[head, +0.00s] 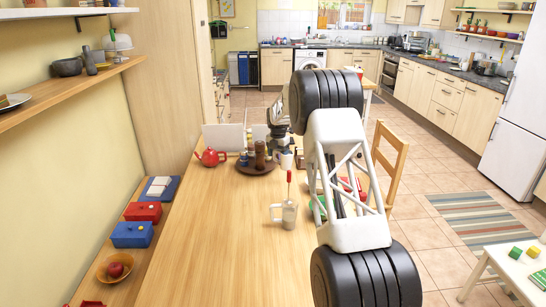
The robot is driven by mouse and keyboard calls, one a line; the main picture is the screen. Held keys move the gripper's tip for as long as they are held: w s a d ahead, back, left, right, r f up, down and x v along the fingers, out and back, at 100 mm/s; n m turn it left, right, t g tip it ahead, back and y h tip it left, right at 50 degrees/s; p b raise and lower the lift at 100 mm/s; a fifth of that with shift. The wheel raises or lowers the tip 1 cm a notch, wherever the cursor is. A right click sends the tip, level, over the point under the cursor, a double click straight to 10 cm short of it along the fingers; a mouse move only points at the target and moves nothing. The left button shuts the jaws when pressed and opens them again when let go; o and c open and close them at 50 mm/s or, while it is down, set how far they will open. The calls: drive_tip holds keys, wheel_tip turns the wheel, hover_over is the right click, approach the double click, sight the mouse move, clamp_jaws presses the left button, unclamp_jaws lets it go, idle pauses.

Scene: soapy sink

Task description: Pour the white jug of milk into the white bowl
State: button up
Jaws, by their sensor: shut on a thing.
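My gripper (283,149) is seen small and from behind over the far part of the wooden table. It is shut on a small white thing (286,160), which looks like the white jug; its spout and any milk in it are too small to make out. I cannot tell its tilt for sure. I cannot make out the white bowl; my arm covers part of the table to the right.
A pale grey mug (289,217) with a red-handled tool in it stands nearer on the table (215,255). A red teapot (210,157) and a dark round tray (243,168) with small brown vessels are to the left. A wooden chair (390,165) is at right. The table's near left is clear.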

drive_tip(key=w+d+r+m, duration=0.1)
drive_tip(key=d+r+m, duration=0.1)
drive_tip(key=d+m, duration=0.5)
drive_tip(key=w+d+r+m+t, duration=0.1)
drive_tip(key=w+d+r+m, duration=0.1)
drive_tip(key=d+m, duration=0.6)
drive_tip(key=shift+w+d+r, duration=0.2)
drive_tip(key=shift+d+r, duration=0.1)
drive_tip(key=shift+d, duration=3.6)
drive_tip(key=shift+f, duration=0.15)
wheel_tip(320, 180, down, 2)
drive_tip(key=shift+t+h, duration=0.4)
drive_tip(key=shift+t, duration=0.1)
drive_tip(key=shift+t+h, duration=0.3)
drive_tip(key=shift+t, duration=0.3)
drive_tip(key=shift+f+t+h, duration=0.3)
drive_tip(key=shift+f+t, duration=0.4)
drive_tip(key=shift+f, duration=0.25)
